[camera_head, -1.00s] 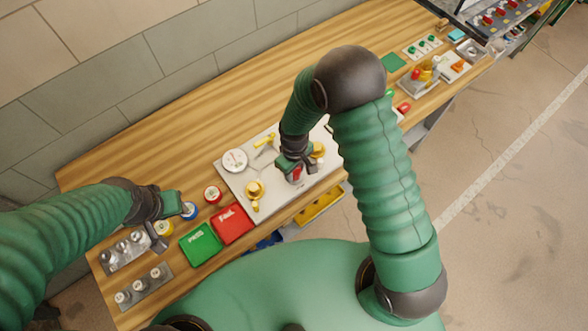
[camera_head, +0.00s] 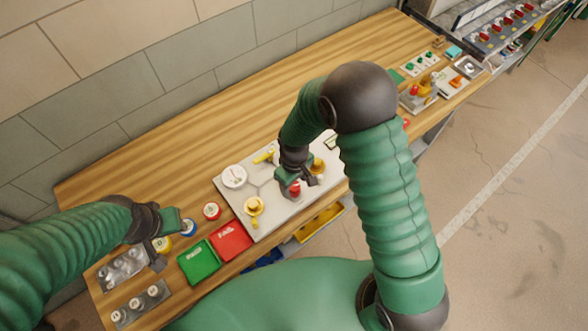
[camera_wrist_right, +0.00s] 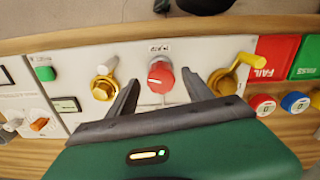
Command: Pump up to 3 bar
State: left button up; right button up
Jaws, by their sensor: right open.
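The white panel (camera_head: 285,208) lies on the wooden bench and carries a round white gauge (camera_head: 234,176), whose reading is too small to tell. A red knob (camera_head: 295,188) is on the panel; it also shows in the right wrist view (camera_wrist_right: 160,75). A brass valve with a yellow lever (camera_wrist_right: 233,75) and another brass fitting (camera_wrist_right: 104,87) flank it. My right gripper (camera_head: 298,182) is open, and in the right wrist view its fingers (camera_wrist_right: 160,82) stand on either side of the red knob. Contact cannot be told. My left gripper (camera_head: 168,232) is over the bench's left part; its fingers are unclear.
Red FAIL (camera_head: 230,241) and green PASS (camera_head: 198,263) pads lie left of the panel. Small round red (camera_head: 212,211) and blue (camera_head: 189,228) pieces stand near my left gripper. Metal plates with knobs (camera_head: 140,303) lie front left. The bench's back is clear.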

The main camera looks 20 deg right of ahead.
aim_at(293, 185)
notch_tip(293, 185, up, 14)
jog(key=b, duration=0.1)
jog(key=shift+r+b, duration=0.2)
jog(key=shift+b, duration=0.15)
notch_tip(293, 185, down, 17)
jog(key=m+p, duration=0.8)
jog(key=m, duration=0.3)
jog(key=shift+r+p, duration=0.2)
jog(key=shift+p, duration=0.15)
jog(key=shift+c, duration=0.2)
